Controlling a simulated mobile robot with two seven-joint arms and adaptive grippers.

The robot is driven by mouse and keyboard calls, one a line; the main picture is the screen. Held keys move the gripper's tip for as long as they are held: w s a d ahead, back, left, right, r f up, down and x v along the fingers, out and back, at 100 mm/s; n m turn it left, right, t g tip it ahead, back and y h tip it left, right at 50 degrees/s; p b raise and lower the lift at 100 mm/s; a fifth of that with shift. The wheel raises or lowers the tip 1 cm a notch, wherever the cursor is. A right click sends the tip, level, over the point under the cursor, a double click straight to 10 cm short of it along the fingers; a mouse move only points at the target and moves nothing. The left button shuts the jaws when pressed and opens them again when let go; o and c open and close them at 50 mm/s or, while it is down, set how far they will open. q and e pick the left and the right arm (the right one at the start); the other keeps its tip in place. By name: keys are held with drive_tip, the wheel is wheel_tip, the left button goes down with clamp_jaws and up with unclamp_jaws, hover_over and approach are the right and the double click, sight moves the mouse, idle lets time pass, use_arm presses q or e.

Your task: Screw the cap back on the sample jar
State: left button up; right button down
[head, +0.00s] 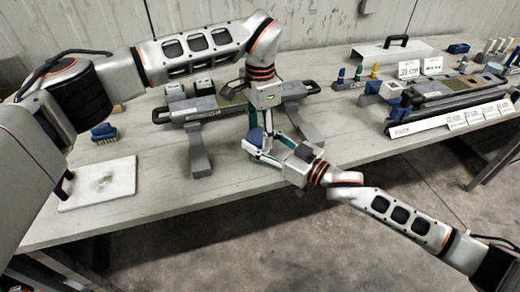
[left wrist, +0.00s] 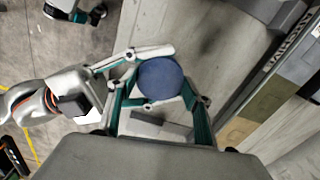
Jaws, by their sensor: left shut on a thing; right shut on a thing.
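The blue round cap (head: 256,136) is between the fingers of my left gripper (head: 262,142), which points down over the front edge of the bench. In the left wrist view the cap (left wrist: 160,78) shows from above as a dark blue disc. My right gripper (head: 270,152) reaches in from the lower right and is closed at the same spot, just below the cap. Its fingers also show in the left wrist view (left wrist: 148,80), on either side of the disc. The sample jar is hidden under the cap and behind the fingers, so I cannot tell how the cap sits on it.
A long grey core holder (head: 206,111) stands on feet behind the grippers. A white slab (head: 98,185) and a blue brush (head: 104,133) lie at the left. Another core tray (head: 450,103) with cards is at the right. The bench's front edge runs under my grippers.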

use_arm(q)
drive_tip(key=shift+m, duration=0.3)
drive_tip(key=shift+c, duration=0.2)
drive_tip(key=o, duration=1.2)
drive_tip(key=shift+r, duration=2.3)
drive_tip(key=o, duration=0.6)
